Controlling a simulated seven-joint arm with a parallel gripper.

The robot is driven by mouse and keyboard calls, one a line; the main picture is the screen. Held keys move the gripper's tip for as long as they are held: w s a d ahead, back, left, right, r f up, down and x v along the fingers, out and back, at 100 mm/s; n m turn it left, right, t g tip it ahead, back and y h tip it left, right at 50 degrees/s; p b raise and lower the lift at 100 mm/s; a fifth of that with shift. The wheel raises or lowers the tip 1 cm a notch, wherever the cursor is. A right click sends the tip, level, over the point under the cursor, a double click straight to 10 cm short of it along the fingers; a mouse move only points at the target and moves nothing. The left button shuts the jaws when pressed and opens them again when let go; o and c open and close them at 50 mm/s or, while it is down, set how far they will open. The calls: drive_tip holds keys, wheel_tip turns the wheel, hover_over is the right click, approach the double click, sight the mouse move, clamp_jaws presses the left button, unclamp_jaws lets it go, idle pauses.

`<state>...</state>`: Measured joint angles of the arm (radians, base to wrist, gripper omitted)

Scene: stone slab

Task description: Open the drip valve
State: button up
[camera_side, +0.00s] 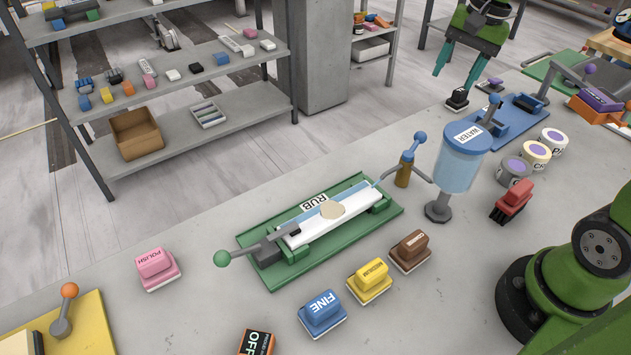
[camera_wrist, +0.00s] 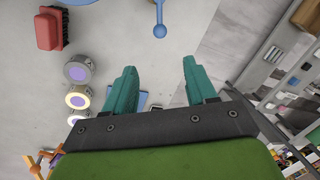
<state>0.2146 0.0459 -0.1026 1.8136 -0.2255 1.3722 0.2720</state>
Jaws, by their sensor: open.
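The water tank (camera_side: 457,168) is a clear blue cylinder labelled WATER on a grey stand. The drip valve (camera_side: 404,174) is a brass-coloured body on the spout left of the tank, with a blue ball-ended lever (camera_side: 419,137) tilted up to the right. In the wrist view a blue ball on a thin rod (camera_wrist: 159,31) shows at the top, beyond the fingertips; it looks like this lever. My gripper (camera_side: 455,80) has teal fingers, open and empty, above the slab behind the tank and apart from the valve. Its fingers also show in the wrist view (camera_wrist: 159,66).
A green tray (camera_side: 385,214) marked RUB holds a white slab left of the tank. Several labelled blocks, such as FINE (camera_side: 322,311), lie in front. A red block (camera_side: 513,201), round pots (camera_side: 536,155) and a blue fixture (camera_side: 520,108) stand right of the tank. Shelves (camera_side: 235,75) stand behind.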

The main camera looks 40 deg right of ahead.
sight(415, 145)
drive_tip(key=f, duration=0.5)
drive_tip(key=w+a+f, duration=0.1)
drive_tip(key=f, duration=0.4)
drive_tip(key=w+f, duration=0.1)
drive_tip(key=f, duration=0.4)
drive_tip(key=shift+w+a+f, duration=0.25)
drive_tip(key=shift+a+f, duration=0.05)
clamp_jaws()
